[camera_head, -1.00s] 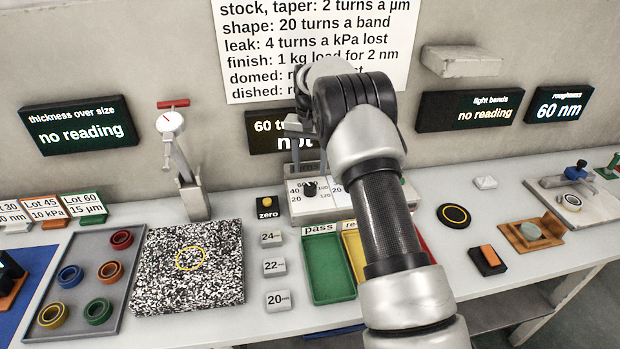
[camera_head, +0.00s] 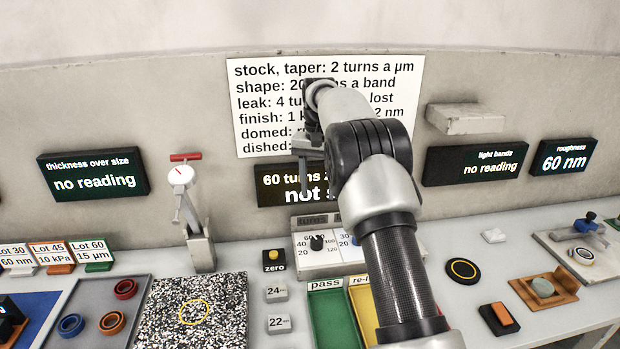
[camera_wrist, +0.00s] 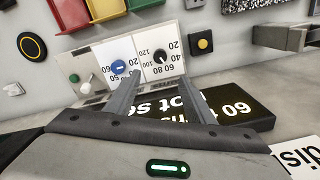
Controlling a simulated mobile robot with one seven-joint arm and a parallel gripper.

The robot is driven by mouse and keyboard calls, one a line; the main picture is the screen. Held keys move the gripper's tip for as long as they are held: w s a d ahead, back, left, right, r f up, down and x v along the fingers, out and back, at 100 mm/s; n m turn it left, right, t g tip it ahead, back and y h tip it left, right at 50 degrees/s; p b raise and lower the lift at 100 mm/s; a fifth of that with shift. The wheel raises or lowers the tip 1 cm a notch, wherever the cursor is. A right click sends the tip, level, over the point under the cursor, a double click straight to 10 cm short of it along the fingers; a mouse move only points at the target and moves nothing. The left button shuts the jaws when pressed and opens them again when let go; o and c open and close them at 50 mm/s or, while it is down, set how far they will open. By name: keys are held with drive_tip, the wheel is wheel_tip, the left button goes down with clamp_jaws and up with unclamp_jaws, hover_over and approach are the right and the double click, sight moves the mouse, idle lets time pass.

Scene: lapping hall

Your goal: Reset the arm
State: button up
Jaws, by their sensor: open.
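My arm reaches up from the lower right in the head view and bends over in front of the wall sign. My gripper (camera_head: 304,190) hangs pointing down in front of the dark "60 turns" display (camera_head: 268,187), partly hidden by my own wrist. In the wrist view my gripper (camera_wrist: 162,85) has its two fingers apart with nothing between them. Beyond them is the control box (camera_wrist: 148,52) with a blue knob and a black knob.
A dial gauge stand (camera_head: 200,247), speckled plate (camera_head: 228,318), green tray (camera_head: 329,325) and ring tray (camera_head: 88,340) stand on the bench. A wall shelf block (camera_head: 468,119) juts out right of my arm. Wall displays flank the sign (camera_head: 245,85).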

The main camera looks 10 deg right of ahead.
drive_tip(key=s+r+n+t+p, duration=0.2)
drive_tip(key=s+r+t+p, duration=0.15)
drive_tip(key=s+r, duration=1.5)
drive_tip(key=s+n+t+p, duration=0.2)
drive_tip(key=s+p, duration=0.1)
drive_tip(key=s, duration=1.9)
drive_tip(key=shift+s+p, duration=0.25)
drive_tip(key=shift+p, duration=0.15)
